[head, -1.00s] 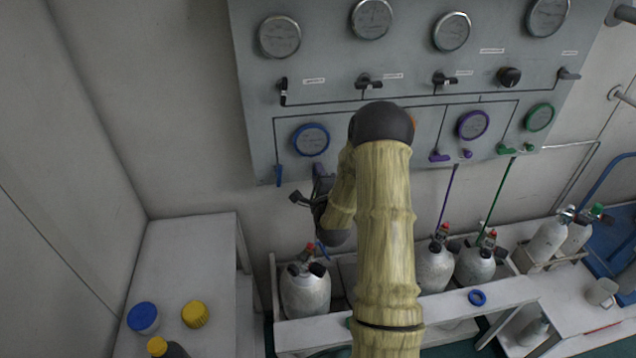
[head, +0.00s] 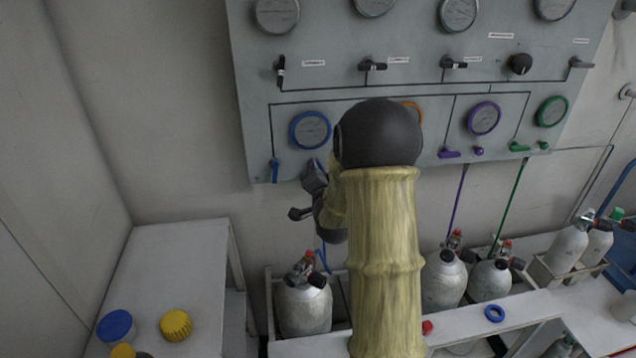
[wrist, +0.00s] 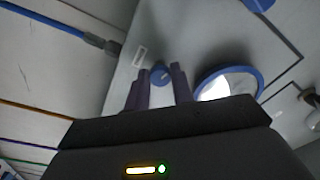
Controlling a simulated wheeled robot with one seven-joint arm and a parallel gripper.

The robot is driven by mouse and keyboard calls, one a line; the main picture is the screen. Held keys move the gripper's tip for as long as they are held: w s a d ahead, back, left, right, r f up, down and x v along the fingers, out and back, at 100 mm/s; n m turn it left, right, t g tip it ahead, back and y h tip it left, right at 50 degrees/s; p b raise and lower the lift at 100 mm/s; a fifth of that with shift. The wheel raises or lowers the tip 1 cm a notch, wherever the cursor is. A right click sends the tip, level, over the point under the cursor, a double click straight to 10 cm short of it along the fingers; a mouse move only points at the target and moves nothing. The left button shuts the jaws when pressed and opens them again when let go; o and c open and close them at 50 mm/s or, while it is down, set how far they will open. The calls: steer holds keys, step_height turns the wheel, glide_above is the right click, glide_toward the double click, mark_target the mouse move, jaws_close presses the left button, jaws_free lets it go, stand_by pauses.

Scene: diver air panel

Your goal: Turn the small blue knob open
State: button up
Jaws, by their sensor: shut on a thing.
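The small blue knob (wrist: 159,75) shows in the wrist view between the two fingers of my gripper (wrist: 160,88), on the grey panel's lower part. My gripper is shut on it. In the head view my gripper (head: 316,175) is at the panel's lower edge, just below the blue-rimmed gauge (head: 310,130), and the knob is hidden behind it. The gauge also shows in the wrist view (wrist: 230,84), right of the fingers. How far the knob is turned cannot be told.
A blue lever (head: 274,170) hangs left of my gripper. Purple (head: 479,151) and green (head: 544,145) knobs sit farther right on the panel. Grey cylinders (head: 304,308) stand in a white rack below. A white side table (head: 185,270) at left holds blue and yellow caps.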

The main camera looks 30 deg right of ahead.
steer(key=shift+f+n+b, duration=0.1)
steer(key=shift+n+b, duration=7.55)
steer(key=shift+n, duration=0.95)
steer(key=shift+d, duration=0.1)
steer(key=o, duration=1)
steer(key=shift+w, duration=0.1)
steer(key=v, duration=1.7)
steer(key=shift+s+b, duration=0.3)
steer(key=shift+b, duration=0.05)
